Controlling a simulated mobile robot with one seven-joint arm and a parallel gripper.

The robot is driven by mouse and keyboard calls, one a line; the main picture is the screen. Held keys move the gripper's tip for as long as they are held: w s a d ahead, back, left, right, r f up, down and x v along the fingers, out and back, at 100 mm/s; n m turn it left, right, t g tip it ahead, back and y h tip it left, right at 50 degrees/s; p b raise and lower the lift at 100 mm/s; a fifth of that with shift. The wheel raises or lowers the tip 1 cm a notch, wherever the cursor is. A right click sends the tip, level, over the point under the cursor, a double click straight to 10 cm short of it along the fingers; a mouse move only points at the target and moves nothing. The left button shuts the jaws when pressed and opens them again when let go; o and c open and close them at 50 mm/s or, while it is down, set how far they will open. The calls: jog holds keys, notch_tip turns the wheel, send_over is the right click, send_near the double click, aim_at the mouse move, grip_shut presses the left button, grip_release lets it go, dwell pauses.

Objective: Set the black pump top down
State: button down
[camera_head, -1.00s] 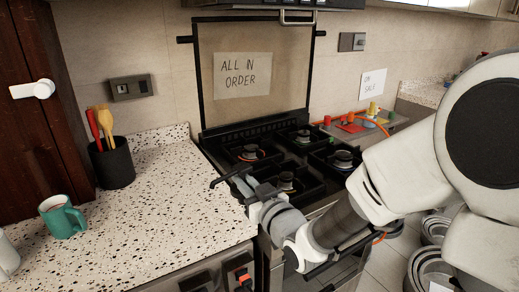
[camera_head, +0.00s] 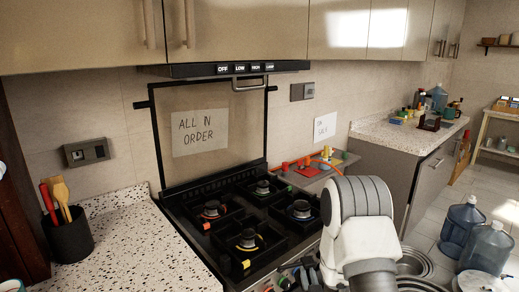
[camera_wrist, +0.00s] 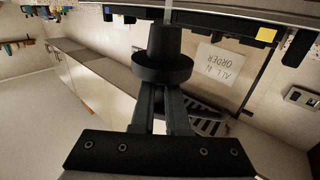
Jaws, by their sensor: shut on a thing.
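The black pump top (camera_wrist: 162,58) is in my gripper (camera_wrist: 160,92) in the wrist view. It has a wide round collar and a narrower tapered part beyond it, with a thin pale stem at the picture's top edge. The two fingers are shut on it, close to the collar. It is held clear of the surfaces I can see. In the head view my arm fills the lower right middle, and I cannot make out the pump top there.
The stove (camera_head: 250,222) has several burners and lies left of my arm. The speckled counter (camera_head: 135,245) is mostly clear, with a black utensil cup (camera_head: 68,236) on it. A far counter (camera_head: 400,134) carries bottles and small items. Large blue bottles (camera_head: 487,252) stand on the floor at right.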

jog(key=shift+s+d+f, duration=0.2)
jog(key=shift+d, duration=0.4)
jog(key=shift+w+a+r, duration=0.1)
jog(key=shift+w+a, duration=0.05)
jog(key=shift+a, duration=0.3)
jog(key=s+a+r+n+g+y+b, duration=0.2)
jog(key=a+r+n+y+b, duration=0.1)
jog(key=a, duration=1)
jog(key=s+a+r+n+g+y+b, duration=0.2)
jog(key=a+r+y, duration=0.6)
jog(key=a, duration=0.5)
jog(key=s+n+b, duration=0.1)
jog(key=n+b, duration=0.1)
jog(key=b, duration=0.1)
jog(key=shift+r+n, duration=0.3)
jog(key=shift+r, duration=0.05)
jog(key=a+f, duration=0.2)
jog(key=a, duration=0.2)
jog(key=s+a+f+b, duration=0.1)
jog(key=a+f, duration=0.1)
jog(key=a, duration=0.1)
jog(key=s+a+f+b, duration=0.1)
jog(key=a+f, duration=0.2)
jog(key=a, duration=0.1)
jog(key=shift+a+f, duration=0.1)
jog(key=shift+a, duration=0.2)
jog(key=shift+f+b, duration=0.8)
jog(key=shift+f, duration=0.85)
jog(key=shift+f, duration=0.1)
